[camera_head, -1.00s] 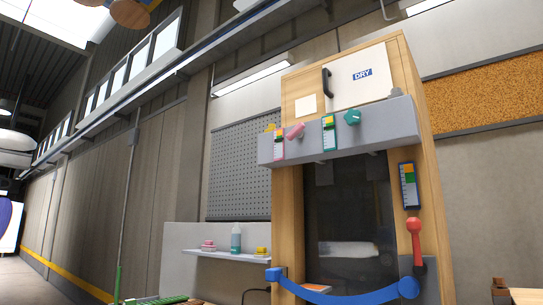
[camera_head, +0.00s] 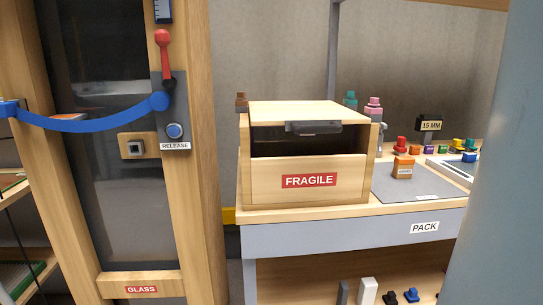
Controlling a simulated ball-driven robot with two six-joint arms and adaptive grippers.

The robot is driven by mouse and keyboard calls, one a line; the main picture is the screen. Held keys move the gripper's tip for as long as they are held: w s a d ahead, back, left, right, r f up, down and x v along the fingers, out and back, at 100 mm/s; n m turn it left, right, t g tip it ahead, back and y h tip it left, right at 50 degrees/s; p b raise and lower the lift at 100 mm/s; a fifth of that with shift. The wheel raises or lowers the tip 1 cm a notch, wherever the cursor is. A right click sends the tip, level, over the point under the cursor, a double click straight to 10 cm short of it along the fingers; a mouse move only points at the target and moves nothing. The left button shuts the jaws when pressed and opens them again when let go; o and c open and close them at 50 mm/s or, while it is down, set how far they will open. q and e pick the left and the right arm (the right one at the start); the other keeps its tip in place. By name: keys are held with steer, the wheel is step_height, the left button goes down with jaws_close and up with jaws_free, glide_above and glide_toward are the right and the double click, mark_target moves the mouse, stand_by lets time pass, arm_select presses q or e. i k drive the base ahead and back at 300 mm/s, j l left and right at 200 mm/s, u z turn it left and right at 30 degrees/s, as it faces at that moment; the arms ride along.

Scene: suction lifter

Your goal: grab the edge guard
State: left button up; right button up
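I cannot pick out the edge guard for certain. Small parts stand at the back of the packing bench (camera_head: 345,221), among them a red one (camera_head: 399,145), near a "15 MM" sign (camera_head: 431,126). A small orange-brown block (camera_head: 403,168) with a label too small to read sits on the grey mat (camera_head: 384,187). On the lower shelf are a white upright piece (camera_head: 367,291), a dark upright piece (camera_head: 342,292) and small black and blue parts (camera_head: 411,295), cut off by the frame's bottom edge. Neither of my grippers is in view.
A wooden "FRAGILE" box (camera_head: 262,180) with a front gap stands on the bench's left part. Left is the "GLASS" cabinet (camera_head: 207,200) with a blue strap (camera_head: 85,122), red lever (camera_head: 165,55) and "RELEASE" button (camera_head: 174,130). A grey upright (camera_head: 500,200) blocks the right edge.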

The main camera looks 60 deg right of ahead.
mark_target(403, 165)
steer(key=z, duration=2.75)
